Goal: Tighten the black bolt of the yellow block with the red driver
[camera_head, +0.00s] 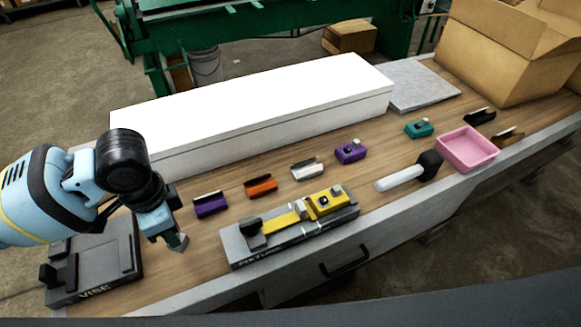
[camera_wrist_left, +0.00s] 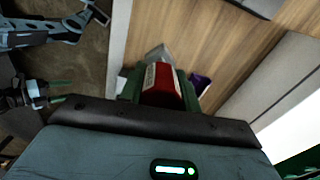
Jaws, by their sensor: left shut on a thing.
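My left gripper (camera_head: 172,236) hangs over the near left part of the bench, between the vise and the fixture. In the left wrist view its fingers are shut on the red driver (camera_wrist_left: 163,84), which shows a red side with a pale label; the head view mostly hides it. The yellow block (camera_head: 328,203) sits at the right end of the grey fixture (camera_head: 290,239), with the black bolt (camera_head: 323,198) on its top. My left gripper is left of the block and apart from it. My right gripper (camera_wrist_left: 58,91) shows small in the left wrist view, its green fingers apart.
A vise (camera_head: 92,275) stands at the near left. Purple, orange, white and teal pieces lie behind the fixture. A white-handled mallet (camera_head: 405,176) and a pink tray (camera_head: 467,149) are to the right. A long white box (camera_head: 260,105) and a cardboard box (camera_head: 505,50) stand behind.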

